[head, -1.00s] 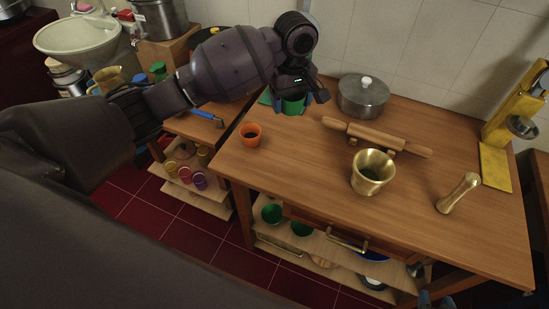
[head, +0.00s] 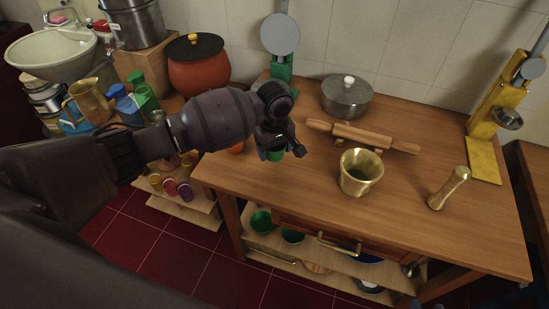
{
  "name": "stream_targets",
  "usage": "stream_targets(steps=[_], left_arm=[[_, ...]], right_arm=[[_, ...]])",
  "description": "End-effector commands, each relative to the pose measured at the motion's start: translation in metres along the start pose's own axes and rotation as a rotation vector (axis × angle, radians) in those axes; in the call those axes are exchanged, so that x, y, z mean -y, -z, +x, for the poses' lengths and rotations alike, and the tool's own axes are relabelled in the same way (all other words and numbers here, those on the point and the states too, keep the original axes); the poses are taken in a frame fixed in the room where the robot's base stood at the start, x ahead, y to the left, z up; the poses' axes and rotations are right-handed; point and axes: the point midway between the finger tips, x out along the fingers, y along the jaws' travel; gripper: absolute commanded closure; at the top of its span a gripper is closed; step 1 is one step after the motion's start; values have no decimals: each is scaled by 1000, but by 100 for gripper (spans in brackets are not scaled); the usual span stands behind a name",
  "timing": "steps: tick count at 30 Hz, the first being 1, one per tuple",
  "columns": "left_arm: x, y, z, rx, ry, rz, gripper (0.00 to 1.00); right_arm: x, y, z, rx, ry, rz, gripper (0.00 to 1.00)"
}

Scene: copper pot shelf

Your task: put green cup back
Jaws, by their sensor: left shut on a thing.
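My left gripper (head: 275,151) is shut on a green cup (head: 277,155), over the left part of the wooden table (head: 320,205). The gripper hides much of the cup, and I cannot tell whether the cup touches the table top. An orange cup (head: 237,148) stands on the table just left of the gripper, partly hidden by my arm. Small bluish tips at the bottom edge, right of the middle, may be my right gripper (head: 429,306); its jaws cannot be made out.
A lidded pot (head: 347,96), rolling pin (head: 361,135), brass mortar (head: 360,172) and pestle (head: 449,188) stand or lie on the table. A green press (head: 281,66) stands at its back left, a yellow one (head: 484,150) at right. Green bowls (head: 261,221) sit on the shelf below.

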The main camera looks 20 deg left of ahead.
Motion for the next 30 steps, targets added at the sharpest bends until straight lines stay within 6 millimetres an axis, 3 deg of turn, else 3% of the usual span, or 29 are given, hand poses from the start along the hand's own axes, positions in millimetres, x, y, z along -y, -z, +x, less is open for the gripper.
stream_targets(steps=[9,22,23,24,27,30], left_arm=[[1,-1,40,2,3,-1,55],[0,-1,44,1,0,0,55],[0,0,44,0,0,0,29],[0,0,44,0,0,0,23],[0,0,44,0,1,0,8],[0,0,44,0,1,0,7]], right_arm=[[2,-5,6,-2,3,0,57],[0,-18,0,26,0,-1,57],[0,-19,0,27,0,-1,57],[0,-19,0,27,0,-1,57],[0,-19,0,27,0,-2,57],[0,-18,1,25,0,-3,57]])
